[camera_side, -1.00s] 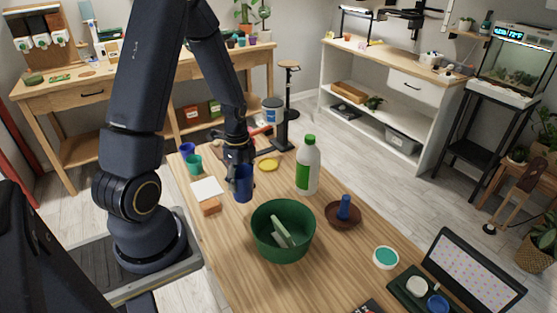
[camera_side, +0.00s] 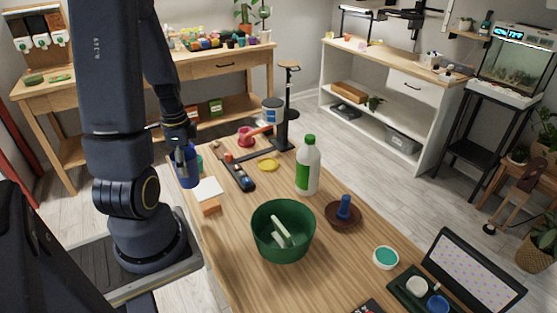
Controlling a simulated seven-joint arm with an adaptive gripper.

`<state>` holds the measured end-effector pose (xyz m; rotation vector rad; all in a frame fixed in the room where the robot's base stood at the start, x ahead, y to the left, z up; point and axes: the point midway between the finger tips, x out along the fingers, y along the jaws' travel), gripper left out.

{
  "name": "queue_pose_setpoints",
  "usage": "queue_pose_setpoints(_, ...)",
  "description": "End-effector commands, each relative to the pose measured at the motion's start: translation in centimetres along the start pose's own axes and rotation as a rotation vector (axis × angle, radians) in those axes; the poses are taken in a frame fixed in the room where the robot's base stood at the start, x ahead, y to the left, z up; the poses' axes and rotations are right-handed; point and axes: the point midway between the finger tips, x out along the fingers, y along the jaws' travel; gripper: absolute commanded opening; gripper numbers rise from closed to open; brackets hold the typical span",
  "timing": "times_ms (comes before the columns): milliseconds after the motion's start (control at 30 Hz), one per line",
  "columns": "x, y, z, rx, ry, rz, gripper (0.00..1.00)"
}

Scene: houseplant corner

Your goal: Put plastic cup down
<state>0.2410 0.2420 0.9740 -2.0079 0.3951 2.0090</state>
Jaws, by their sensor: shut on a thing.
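The blue plastic cup (camera_side: 187,177) is upright at the far left edge of the wooden table (camera_side: 272,195). My gripper (camera_side: 185,155) is shut on it from above. I cannot tell whether the cup's base touches the table or hangs a little above it. A teal cup (camera_side: 200,162) shows only as a sliver just right of the held cup, mostly hidden behind it.
A white pad (camera_side: 207,189) and an orange-brown block (camera_side: 211,207) lie just in front. A dark tool (camera_side: 240,177), a yellow dish (camera_side: 268,165), a white-and-green bottle (camera_side: 307,166) and a green bowl (camera_side: 284,245) stand to the right. Bare wood lies between pad and bowl.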

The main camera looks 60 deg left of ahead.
Motion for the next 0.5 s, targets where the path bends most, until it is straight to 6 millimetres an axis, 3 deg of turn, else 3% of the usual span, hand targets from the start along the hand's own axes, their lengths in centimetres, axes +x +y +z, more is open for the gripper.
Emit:
queue_pose_setpoints(200,3.4,-5.2,-2.2,0.002,-0.002,0.006,0.4)
queue_pose_setpoints(367,6.2,-7.3,-3.2,0.003,-0.001,0.004,0.4)
queue_pose_setpoints(500,7.3,-8.3,-3.6,0.003,0.0,0.001,0.4)
